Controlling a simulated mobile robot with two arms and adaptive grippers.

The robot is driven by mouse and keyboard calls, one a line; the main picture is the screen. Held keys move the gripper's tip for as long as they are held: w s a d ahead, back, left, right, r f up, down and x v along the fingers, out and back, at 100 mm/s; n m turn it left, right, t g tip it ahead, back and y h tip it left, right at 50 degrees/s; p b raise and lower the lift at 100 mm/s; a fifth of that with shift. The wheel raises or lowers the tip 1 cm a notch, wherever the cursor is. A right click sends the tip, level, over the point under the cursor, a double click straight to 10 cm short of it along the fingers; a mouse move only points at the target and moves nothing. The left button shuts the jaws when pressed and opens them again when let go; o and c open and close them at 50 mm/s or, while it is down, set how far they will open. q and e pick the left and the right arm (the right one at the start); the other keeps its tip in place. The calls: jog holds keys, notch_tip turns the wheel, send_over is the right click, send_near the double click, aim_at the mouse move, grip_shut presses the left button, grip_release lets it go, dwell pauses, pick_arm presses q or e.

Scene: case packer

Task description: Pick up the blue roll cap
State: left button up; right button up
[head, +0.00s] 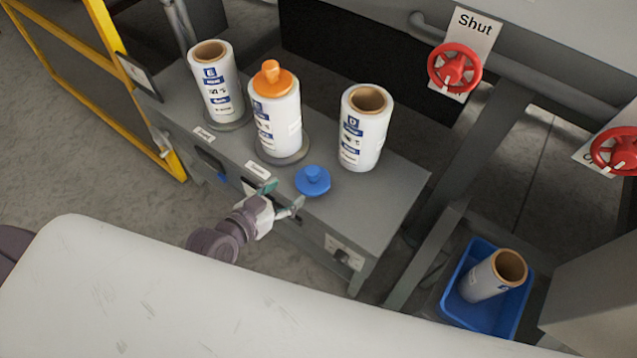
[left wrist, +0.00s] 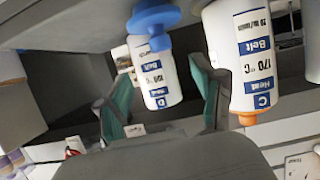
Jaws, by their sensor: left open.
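The blue roll cap (head: 313,181) lies on the grey bench top (head: 388,205), knob up, in front of the middle and right rolls. It also shows at the top of the left wrist view (left wrist: 152,17), where the picture is turned over. My left gripper (head: 281,196) is open and empty at the bench's front edge, just left of the cap and apart from it. Its two green-padded fingers show in the left wrist view (left wrist: 165,95), with the cap beyond them. My right gripper is in neither view.
On the bench stand a left roll (head: 215,85), a middle roll (head: 277,125) with an orange cap (head: 272,80), and an uncapped right roll (head: 366,130). A blue bin (head: 458,300) holding a roll stands at lower right. Red valve wheels (head: 455,68) are behind.

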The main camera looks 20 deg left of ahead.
aim_at(308, 177)
pick_arm(q)
jog(key=x, duration=0.7)
jog(key=shift+f, duration=0.1)
jog(key=shift+f+b+x, duration=0.15)
jog(key=shift+f+x, duration=0.1)
jog(key=shift+x, duration=1.1)
jog(key=shift+f+b+x, duration=0.15)
jog(key=shift+f+x, duration=0.05)
jog(key=shift+x, duration=1.15)
jog(key=shift+s+a, duration=0.15)
jog(key=shift+s, duration=0.05)
jog(key=shift+c, duration=0.4)
grip_shut()
